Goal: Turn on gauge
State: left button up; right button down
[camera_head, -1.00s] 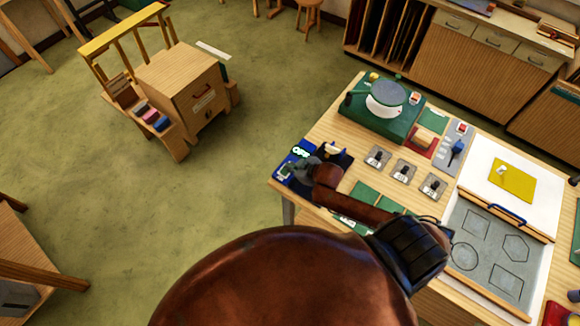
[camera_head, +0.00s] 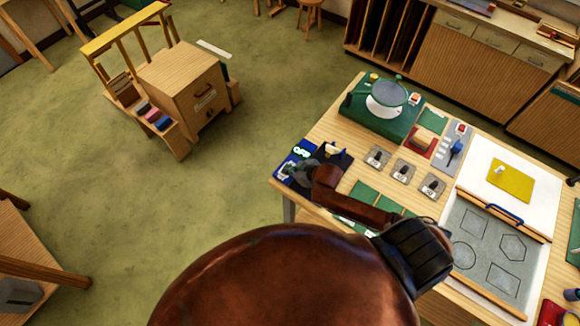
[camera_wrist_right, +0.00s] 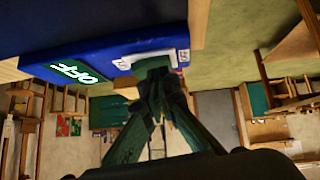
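The gauge is a blue box with a glowing green OFF sign (camera_head: 301,152) at the near left corner of the workbench. In the right wrist view the gauge (camera_wrist_right: 110,48) fills the upper left, with its OFF sign and a white switch plate (camera_wrist_right: 181,57) with small marks on both ends. My right gripper (camera_head: 292,171) is at the gauge, beside the sign. In the wrist view its fingers (camera_wrist_right: 156,66) come together at the white plate, and the tips cover the middle of the switch. I cannot tell whether they pinch anything. My left gripper is not in view.
The workbench (camera_head: 320,130) holds a green machine with a round top (camera_head: 385,103), several grey switch plates and a grey board (camera_head: 490,240) with drawn shapes. A wooden cabinet (camera_head: 182,80) stands on the floor at left. Open green floor (camera_head: 190,200) lies left of the bench.

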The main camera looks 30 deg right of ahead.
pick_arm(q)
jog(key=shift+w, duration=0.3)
pick_arm(e)
jog(key=shift+r+p, duration=0.3)
jog(key=shift+p, duration=0.05)
jog(key=r+p, duration=0.2)
jog(key=p, duration=0.1)
jog(key=r+p, duration=0.1)
jog(key=shift+s+a+r, duration=0.15)
jog(key=shift+a+r, duration=0.15)
jog(key=shift+r, duration=0.1)
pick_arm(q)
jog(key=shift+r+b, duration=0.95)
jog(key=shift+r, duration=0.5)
pick_arm(e)
jog(key=v, duration=0.9)
jog(key=shift+s+a, duration=0.15)
jog(key=shift+s, duration=0.3)
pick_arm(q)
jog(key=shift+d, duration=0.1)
pick_arm(e)
jog(key=shift+r, duration=0.1)
